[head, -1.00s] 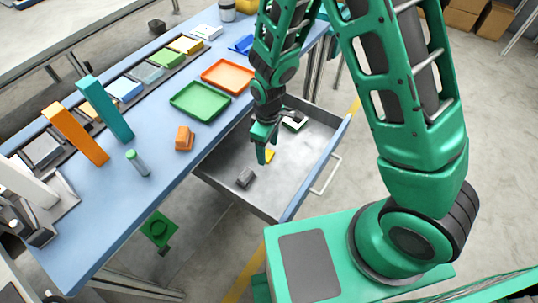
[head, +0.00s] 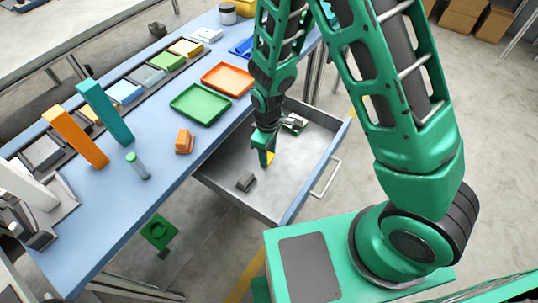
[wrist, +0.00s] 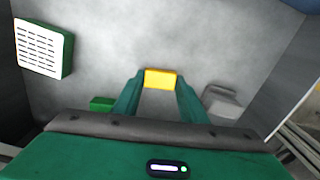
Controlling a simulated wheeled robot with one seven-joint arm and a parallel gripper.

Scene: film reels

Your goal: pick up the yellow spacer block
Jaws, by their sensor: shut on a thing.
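The yellow spacer block (wrist: 160,79) is between the two green fingertips of my gripper (wrist: 159,88) in the wrist view. My gripper is shut on it. In the head view my gripper (head: 266,157) reaches down into the open grey drawer (head: 297,184), and a bit of the yellow block (head: 270,158) shows at the fingertips. The fingers hide most of the block there. I cannot tell whether the block touches the drawer floor.
In the drawer lie a dark grey block (head: 246,181) and a green and white item (head: 293,124). The wrist view also shows a small green block (wrist: 101,104). The drawer walls surround my gripper. The blue table (head: 165,135) holds trays and upright blocks.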

